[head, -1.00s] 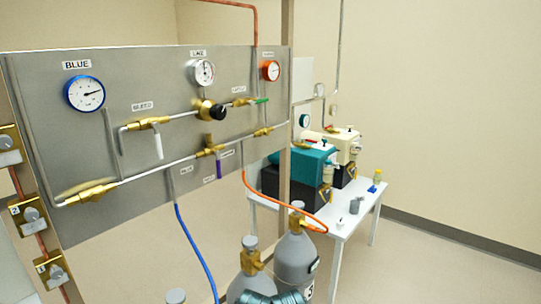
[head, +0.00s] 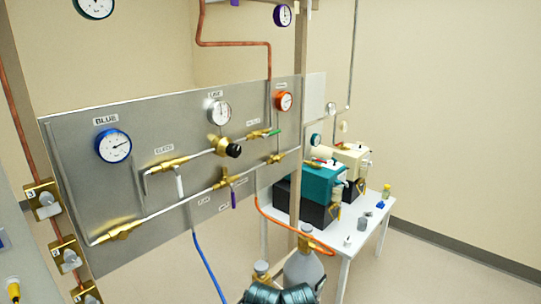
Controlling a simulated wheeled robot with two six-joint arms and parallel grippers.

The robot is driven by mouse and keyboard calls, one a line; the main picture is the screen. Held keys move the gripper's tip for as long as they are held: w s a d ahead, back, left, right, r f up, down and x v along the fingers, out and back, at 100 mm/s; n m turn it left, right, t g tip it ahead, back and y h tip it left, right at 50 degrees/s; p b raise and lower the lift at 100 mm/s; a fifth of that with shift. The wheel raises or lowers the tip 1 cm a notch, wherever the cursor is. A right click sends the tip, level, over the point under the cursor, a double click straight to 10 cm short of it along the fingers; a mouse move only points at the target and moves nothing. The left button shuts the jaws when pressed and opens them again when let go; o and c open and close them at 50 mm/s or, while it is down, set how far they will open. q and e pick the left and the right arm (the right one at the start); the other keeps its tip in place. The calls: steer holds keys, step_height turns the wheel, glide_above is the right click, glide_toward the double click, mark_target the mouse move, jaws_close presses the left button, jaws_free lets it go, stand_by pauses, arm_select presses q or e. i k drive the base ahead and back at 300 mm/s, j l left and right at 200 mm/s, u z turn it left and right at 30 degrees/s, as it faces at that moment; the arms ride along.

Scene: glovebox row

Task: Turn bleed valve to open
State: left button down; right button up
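The bleed valve (head: 166,165) is a brass valve on the upper pipe of the grey panel (head: 95,195), just under a small label that seems to read BLEED (head: 164,149). Its white lever (head: 180,186) hangs down, crosswise to the pipe. The blue-rimmed gauge (head: 114,146) marked BLUE is to its left. A brass regulator with a black knob (head: 233,150) is to its right.
A lower pipe carries a purple-lever valve (head: 232,198) and another brass valve (head: 121,231). A green-lever valve (head: 266,133) is at upper right. A gas cylinder (head: 304,270) stands below the panel. A white table (head: 355,232) with pumps is behind right.

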mark_target(177, 169)
steer(key=u, duration=1.05)
steer(key=i+l+u, duration=0.1)
steer(key=l, duration=0.2)
steer(key=i+l, duration=0.1)
steer(key=l, duration=0.25)
steer(key=i+l, duration=0.15)
steer(key=l, duration=0.25)
steer(key=i+l, duration=0.1)
steer(key=l, duration=0.3)
steer(key=i+l, duration=0.15)
steer(key=l, duration=0.25)
steer(key=u, duration=0.05)
